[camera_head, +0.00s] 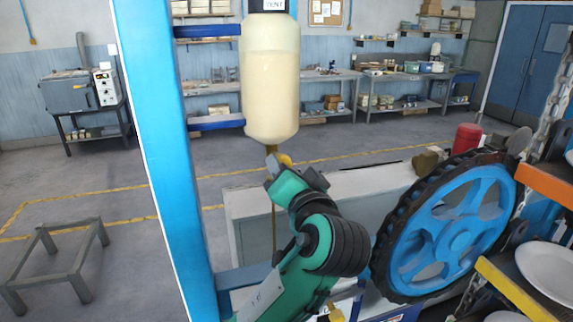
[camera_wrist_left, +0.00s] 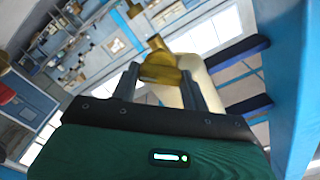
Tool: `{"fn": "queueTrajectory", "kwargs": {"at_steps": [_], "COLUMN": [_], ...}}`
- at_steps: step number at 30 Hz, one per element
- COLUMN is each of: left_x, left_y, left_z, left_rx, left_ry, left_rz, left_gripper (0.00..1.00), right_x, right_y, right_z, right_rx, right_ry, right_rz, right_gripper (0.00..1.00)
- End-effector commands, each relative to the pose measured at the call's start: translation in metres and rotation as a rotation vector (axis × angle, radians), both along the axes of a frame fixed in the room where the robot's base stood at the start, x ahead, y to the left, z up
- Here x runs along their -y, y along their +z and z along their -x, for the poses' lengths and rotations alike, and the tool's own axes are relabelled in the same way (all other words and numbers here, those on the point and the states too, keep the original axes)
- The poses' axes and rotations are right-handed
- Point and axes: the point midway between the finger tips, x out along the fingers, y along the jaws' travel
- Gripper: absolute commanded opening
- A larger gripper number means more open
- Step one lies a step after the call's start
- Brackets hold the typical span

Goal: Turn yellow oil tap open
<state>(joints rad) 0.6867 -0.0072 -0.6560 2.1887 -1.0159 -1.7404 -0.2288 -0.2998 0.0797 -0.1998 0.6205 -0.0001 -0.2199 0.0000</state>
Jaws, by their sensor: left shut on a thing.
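A tank of pale yellow oil (camera_head: 270,85) hangs on the blue post. The yellow tap (camera_head: 285,159) sits just under its neck. My left gripper (camera_head: 283,172) reaches up to the tap from below, and its arm partly hides it. In the left wrist view the brass-yellow tap (camera_wrist_left: 160,68) lies between the two dark fingers of my left gripper (camera_wrist_left: 160,82), which are shut on it. The tank also shows behind the tap in that view (camera_wrist_left: 196,78). My right gripper is not in view.
The blue post (camera_head: 165,150) stands close to the left of the tank. A large blue wheel with a black toothed rim (camera_head: 455,235) is to the right of my arm. White plates (camera_head: 548,270) sit in a rack at the far right.

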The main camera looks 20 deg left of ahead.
Motion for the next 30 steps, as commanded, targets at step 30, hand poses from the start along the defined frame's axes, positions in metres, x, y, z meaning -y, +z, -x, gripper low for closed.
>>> {"fn": "queueTrajectory", "kwargs": {"at_steps": [30], "left_x": [0.001], "left_y": [-0.001], "left_z": [0.000], "left_rx": [-0.447], "left_ry": [-0.002], "left_rz": [-0.658], "left_gripper": [0.23], "right_x": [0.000], "right_y": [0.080], "right_z": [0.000], "right_rx": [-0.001], "right_ry": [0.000], "right_rz": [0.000], "right_gripper": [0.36]}}
